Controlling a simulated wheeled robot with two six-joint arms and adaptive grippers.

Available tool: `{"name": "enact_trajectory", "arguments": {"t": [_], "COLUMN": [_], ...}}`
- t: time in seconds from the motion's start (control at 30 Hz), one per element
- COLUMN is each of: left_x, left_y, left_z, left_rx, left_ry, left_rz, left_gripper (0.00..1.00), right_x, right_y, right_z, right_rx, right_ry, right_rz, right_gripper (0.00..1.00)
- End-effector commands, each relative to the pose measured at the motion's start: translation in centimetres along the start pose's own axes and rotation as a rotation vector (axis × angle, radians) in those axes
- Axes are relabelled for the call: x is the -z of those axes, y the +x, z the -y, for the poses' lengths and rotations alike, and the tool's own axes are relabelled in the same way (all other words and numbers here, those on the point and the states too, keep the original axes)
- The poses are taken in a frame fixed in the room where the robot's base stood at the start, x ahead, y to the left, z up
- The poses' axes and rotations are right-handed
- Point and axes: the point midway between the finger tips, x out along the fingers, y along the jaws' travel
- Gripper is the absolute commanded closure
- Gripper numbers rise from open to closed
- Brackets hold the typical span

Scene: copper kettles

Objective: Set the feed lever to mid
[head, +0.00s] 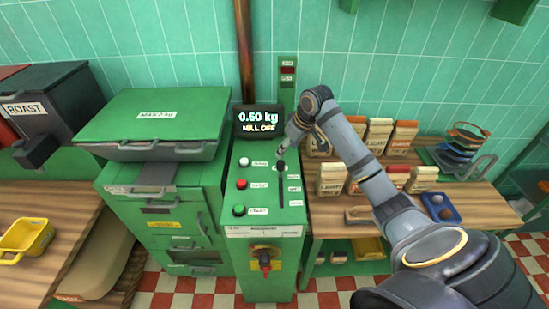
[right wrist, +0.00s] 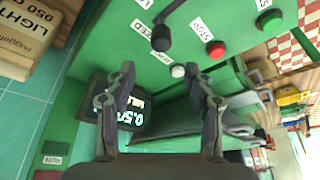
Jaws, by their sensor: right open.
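The feed lever (head: 281,166) is a black knob at the upper, far end of a dark slot on the green control panel (head: 264,215). Small white labels run beside the slot; the middle label (head: 294,189) sits lower than the knob. The black knob also shows in the right wrist view (right wrist: 160,38). My right gripper (head: 283,148) hangs just above the far end of the slot. In the right wrist view its two fingers are spread (right wrist: 162,80) with nothing between them, and the knob lies beyond the fingertips, apart from them. My left gripper is not in view.
White (head: 244,161), red (head: 242,184) and green (head: 239,210) buttons stand left of the slot. A display (head: 259,118) reading 0.50 kg, MILL OFF, rises behind the panel. A green lidded machine (head: 155,125) stands left; a shelf with paper bags (head: 330,180) stands right.

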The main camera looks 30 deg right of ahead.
Motion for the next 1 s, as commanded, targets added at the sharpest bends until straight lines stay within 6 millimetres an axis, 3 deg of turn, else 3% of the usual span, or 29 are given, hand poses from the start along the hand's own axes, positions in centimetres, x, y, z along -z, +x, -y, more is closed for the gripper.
{"name": "enact_trajectory", "arguments": {"t": [0.1, 0.23, 0.33, 0.5, 0.6, 0.67, 0.87, 1.0], "left_x": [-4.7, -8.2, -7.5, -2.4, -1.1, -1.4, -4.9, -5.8], "left_y": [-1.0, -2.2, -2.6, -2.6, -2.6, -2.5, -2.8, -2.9], "left_z": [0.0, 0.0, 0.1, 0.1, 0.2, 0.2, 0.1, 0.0], "left_rx": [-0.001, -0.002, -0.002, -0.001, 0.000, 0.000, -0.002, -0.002], "left_ry": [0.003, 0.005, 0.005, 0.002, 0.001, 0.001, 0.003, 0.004], "left_rz": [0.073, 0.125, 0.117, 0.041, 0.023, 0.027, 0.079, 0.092], "left_gripper": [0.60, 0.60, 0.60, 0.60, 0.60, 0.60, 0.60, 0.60], "right_x": [0.0, 0.0, 0.0, 0.0, -0.1, -0.1, -0.1, -0.1], "right_y": [1.7, 4.5, 6.6, 9.2, 9.8, 10.0, 10.1, 10.1], "right_z": [0.2, 0.3, 0.2, 0.1, 0.1, 0.1, 0.1, 0.1], "right_rx": [0.005, 0.006, 0.004, 0.002, 0.000, -0.001, -0.001, -0.001], "right_ry": [0.003, 0.002, 0.002, 0.001, 0.000, -0.001, -0.001, -0.001], "right_rz": [0.003, 0.003, 0.002, 0.001, 0.001, 0.000, 0.000, 0.001], "right_gripper": [0.46, 0.46, 0.46, 0.46, 0.46, 0.46, 0.46, 0.64]}}
